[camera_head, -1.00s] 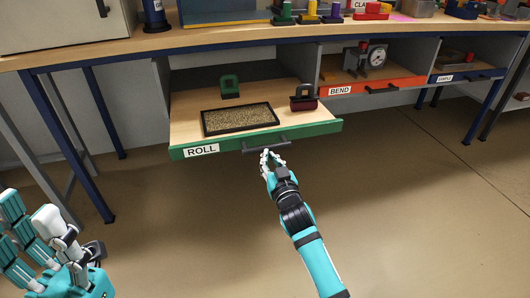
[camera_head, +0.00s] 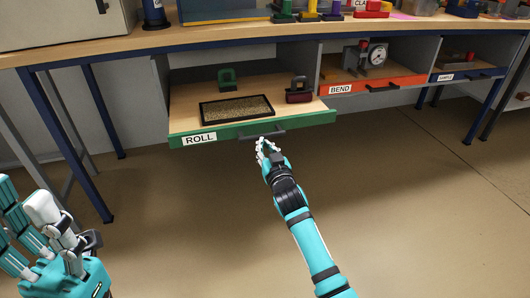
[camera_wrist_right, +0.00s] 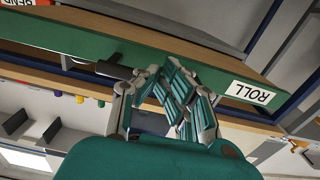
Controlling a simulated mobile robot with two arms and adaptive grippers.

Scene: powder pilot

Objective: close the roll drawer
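The roll drawer (camera_head: 225,134) stands pulled out under the bench, with a green front and a white ROLL label. Its dark bar handle (camera_head: 265,134) is right of the label. In the right wrist view the green front (camera_wrist_right: 70,40) and handle (camera_wrist_right: 114,70) appear upside down. My right gripper (camera_head: 264,147) is at the drawer front, its fingertips right by the handle. Whether the fingers grip the handle or only touch it is hidden. My left gripper (camera_head: 38,212) is at the lower left, fingers spread and empty, away from the drawer.
In the drawer are a tray of granules (camera_head: 236,109), a green block-like item (camera_head: 227,78) and a dark red item with a handle (camera_head: 299,91). The orange BEND drawer (camera_head: 370,85) is to the right. A blue table leg (camera_head: 68,145) stands left. The floor below is clear.

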